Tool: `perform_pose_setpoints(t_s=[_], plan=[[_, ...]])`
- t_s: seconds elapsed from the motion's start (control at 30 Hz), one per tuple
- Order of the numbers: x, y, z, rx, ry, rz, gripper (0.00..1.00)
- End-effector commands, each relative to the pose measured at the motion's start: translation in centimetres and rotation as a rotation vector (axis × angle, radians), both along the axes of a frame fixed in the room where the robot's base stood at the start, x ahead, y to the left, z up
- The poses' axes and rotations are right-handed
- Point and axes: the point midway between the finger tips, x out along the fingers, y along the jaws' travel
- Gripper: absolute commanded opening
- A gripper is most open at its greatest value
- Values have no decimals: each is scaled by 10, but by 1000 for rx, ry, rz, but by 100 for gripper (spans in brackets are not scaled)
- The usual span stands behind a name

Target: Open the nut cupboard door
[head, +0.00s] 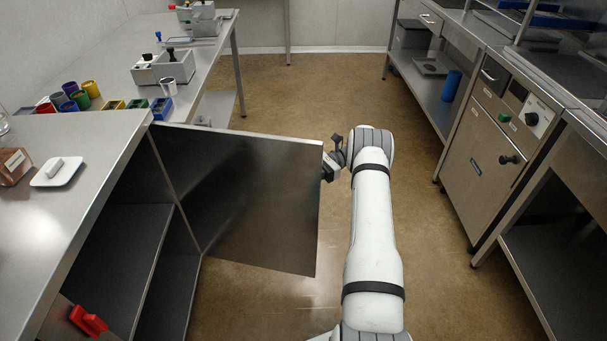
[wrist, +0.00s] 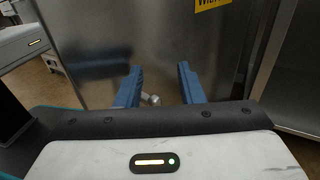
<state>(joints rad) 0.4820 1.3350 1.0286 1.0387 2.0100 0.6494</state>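The cupboard door (head: 250,200), a flat steel panel, stands swung wide open from the left counter in the head view, with dark shelf space (head: 125,260) showing behind it. I take it to be the nut cupboard door; its label is not readable. My gripper (head: 332,165) is at the door's free edge, partly hidden. In the wrist view, a steel panel (wrist: 100,45) with a cut-off yellow label (wrist: 210,4) fills the middle. My gripper's blue fingers (wrist: 160,78) are spread apart, with a small metal knob (wrist: 151,99) between them, not visibly clamped.
A red handle (head: 88,320) is at the near left. The left counter (head: 100,128) holds a white dish (head: 57,172) and coloured cups. A steel cabinet (head: 490,150) and a shelf with a blue cylinder (head: 451,86) stand right. The floor between (head: 290,100) is clear.

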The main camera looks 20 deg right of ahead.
Motion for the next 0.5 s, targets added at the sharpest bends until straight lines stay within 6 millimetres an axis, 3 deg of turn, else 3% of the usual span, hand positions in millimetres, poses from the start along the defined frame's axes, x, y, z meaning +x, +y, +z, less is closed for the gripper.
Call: perform_pose_setpoints(t_s=[0.03,0.2,0.5], plan=[[0,0,14,0,0,0,35],[1,0,32,0,1,0,35],[1,0,39,0,1,0,35]])
